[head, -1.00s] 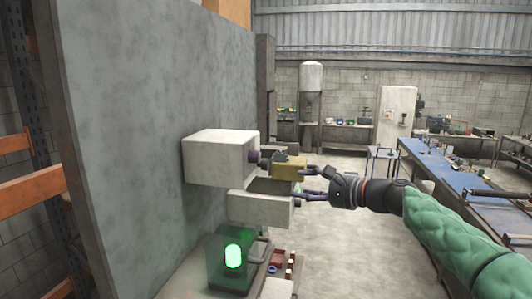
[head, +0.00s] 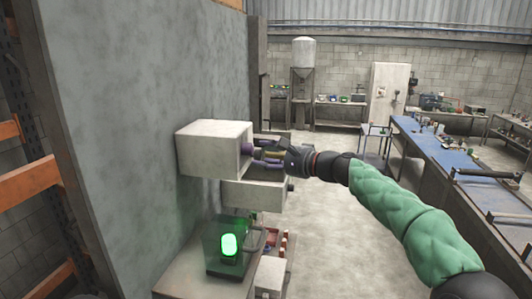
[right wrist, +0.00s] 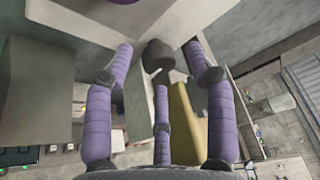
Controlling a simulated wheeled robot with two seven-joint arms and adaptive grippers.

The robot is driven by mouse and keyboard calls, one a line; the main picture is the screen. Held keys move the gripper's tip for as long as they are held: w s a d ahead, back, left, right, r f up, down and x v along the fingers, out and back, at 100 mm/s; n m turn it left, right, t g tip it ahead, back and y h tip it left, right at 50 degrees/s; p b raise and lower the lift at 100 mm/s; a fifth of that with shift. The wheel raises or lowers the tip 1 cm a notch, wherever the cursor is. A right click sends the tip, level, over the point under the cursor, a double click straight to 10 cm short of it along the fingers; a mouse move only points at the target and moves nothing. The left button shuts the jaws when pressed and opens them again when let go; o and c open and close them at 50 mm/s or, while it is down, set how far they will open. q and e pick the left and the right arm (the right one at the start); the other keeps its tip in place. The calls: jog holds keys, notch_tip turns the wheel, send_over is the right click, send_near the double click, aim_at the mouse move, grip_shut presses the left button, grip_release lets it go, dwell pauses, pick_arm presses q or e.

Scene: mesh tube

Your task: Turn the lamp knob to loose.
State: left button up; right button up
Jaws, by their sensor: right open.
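A pale box (head: 212,150) is mounted on the grey wall panel, with a purple knob (head: 247,149) on its right face. In the right wrist view a purple round part (right wrist: 125,2), likely this knob, is cut off by the top edge. My right gripper (head: 260,158) is just right of the knob, its purple fingers pointing left at the box face. In the wrist view its fingers (right wrist: 160,52) are spread and hold nothing. Contact with the knob cannot be told. My left gripper is out of view.
A second pale box (head: 254,193) sits just below my right gripper. A yellow block (right wrist: 187,122) shows behind the fingers in the wrist view. A blue-topped bench (head: 440,165) stands at the right. Open floor (head: 335,230) lies between.

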jog(key=shift+w+a, duration=0.1)
jog(key=shift+a, duration=0.05)
jog(key=c, duration=1.1)
jog(key=n+b, duration=0.1)
jog(key=b, duration=0.3)
jog(key=n+y+b, duration=0.1)
jog(key=n+b, duration=0.1)
jog(key=b, duration=0.2)
jog(key=n+t+b, duration=0.1)
jog(key=b, duration=0.3)
jog(key=shift+f+n+y, duration=0.3)
jog(key=shift+r+n+t+y+b, duration=0.15)
jog(key=shift+n+t+y+b, duration=0.2)
jog(key=shift+n+b, duration=1.05)
jog(key=shift+m+b, duration=0.3)
jog(key=shift+b, duration=0.15)
jog(key=shift+r, duration=0.15)
